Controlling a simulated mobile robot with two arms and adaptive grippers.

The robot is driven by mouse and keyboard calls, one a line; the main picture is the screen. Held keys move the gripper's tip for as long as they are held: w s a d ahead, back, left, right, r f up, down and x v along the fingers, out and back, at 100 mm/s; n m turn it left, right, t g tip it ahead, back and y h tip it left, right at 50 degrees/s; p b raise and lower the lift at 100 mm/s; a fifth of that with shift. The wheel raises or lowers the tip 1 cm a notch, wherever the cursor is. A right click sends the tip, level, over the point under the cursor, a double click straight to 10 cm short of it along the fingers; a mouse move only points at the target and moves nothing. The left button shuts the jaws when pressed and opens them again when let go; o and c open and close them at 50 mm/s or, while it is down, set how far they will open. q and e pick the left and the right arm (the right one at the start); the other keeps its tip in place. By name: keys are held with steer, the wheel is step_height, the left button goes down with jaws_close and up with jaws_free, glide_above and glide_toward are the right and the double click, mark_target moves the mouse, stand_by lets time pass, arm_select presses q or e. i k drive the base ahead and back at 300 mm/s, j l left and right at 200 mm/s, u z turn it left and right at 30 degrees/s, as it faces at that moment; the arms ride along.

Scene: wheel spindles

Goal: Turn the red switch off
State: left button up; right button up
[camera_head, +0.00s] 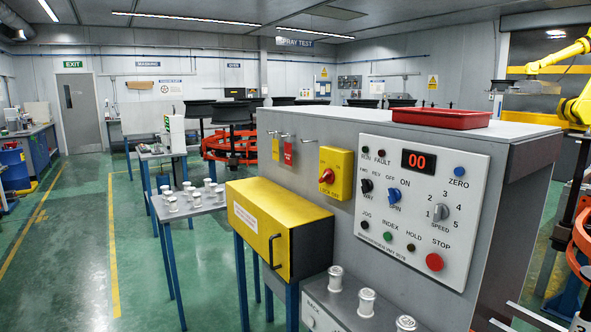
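A red rotary switch (327,176) sits on a yellow plate (337,160) on the front of the grey cabinet, left of the control panel. Lettering under the knob seems to read "LOCK OFF". The knob looks slightly turned, but I cannot tell its exact position. A light grey control panel (470,190) to its right carries a red display reading "00", a blue knob (394,194), a black knob (367,186), a speed dial (440,212) and a round red stop button (434,262). Neither of my grippers is in view.
A yellow box with a black handle (272,252) juts out below and left of the switch. White spools (366,302) stand on a ledge below the panel. A red tray (441,118) lies on the cabinet top. Green floor (70,270) is open at left.

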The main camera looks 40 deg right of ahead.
mark_target(328, 176)
steer(key=i, duration=2.3)
steer(key=i+z, duration=0.3)
steer(key=i, duration=0.15)
steer(key=i+j+z, duration=0.65)
steer(key=i, duration=0.2)
steer(key=l, duration=0.1)
